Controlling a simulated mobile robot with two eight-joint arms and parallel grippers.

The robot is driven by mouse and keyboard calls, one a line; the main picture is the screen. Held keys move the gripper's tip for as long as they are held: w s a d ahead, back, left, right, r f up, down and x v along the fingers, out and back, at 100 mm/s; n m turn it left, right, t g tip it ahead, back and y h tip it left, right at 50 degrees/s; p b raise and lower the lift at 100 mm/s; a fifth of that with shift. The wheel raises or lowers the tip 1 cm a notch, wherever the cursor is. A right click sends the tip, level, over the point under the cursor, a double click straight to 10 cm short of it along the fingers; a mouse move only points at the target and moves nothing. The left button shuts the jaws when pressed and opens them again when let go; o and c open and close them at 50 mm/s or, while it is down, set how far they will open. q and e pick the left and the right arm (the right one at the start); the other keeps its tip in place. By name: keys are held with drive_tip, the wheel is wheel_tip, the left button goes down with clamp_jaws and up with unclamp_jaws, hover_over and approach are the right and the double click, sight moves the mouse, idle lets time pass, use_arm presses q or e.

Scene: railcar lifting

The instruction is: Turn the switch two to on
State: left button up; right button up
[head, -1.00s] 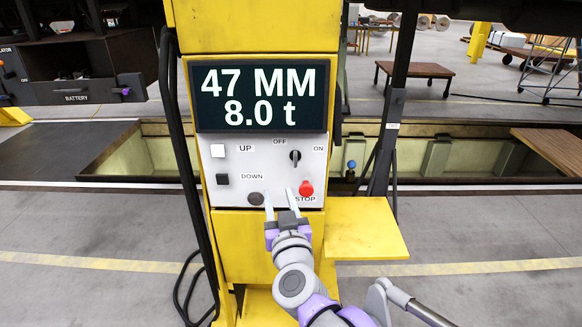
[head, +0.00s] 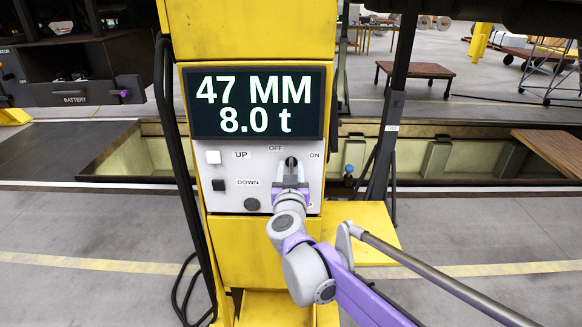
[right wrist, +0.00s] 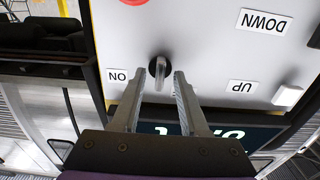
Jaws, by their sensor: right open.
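The rotary switch (head: 291,161) is a small dark knob on the grey panel, with the OFF label above it and the ON label to its upper right. In the right wrist view the knob (right wrist: 159,70) shows upside down, with its lighter handle roughly upright in the picture. My right gripper (right wrist: 160,76) is open, with one finger on each side of the knob's handle. A gap shows between the handle and the fingers, and I cannot tell whether either touches. In the head view the gripper (head: 290,168) covers part of the switch. My left gripper is not in view.
The yellow lifting column carries a display (head: 255,103) reading 47 MM and 8.0 t. A white UP button (head: 213,157), a dark DOWN button (head: 218,185) and a dark round knob (head: 252,204) sit left of the gripper. The red stop button (right wrist: 133,1) is near. A yellow shelf (head: 368,225) juts out below right.

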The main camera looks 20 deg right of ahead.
drive_tip(key=shift+w, duration=0.1)
clamp_jaws()
drive_tip(key=shift+m, duration=0.3)
drive_tip(key=shift+d+m+b, duration=0.1)
drive_tip(key=shift+m+b, duration=0.25)
drive_tip(key=shift+m, duration=0.85)
drive_tip(key=m, duration=0.2)
drive_tip(key=shift+m, duration=0.4)
drive_tip(key=m, duration=0.6)
drive_tip(key=shift+d+f, duration=0.1)
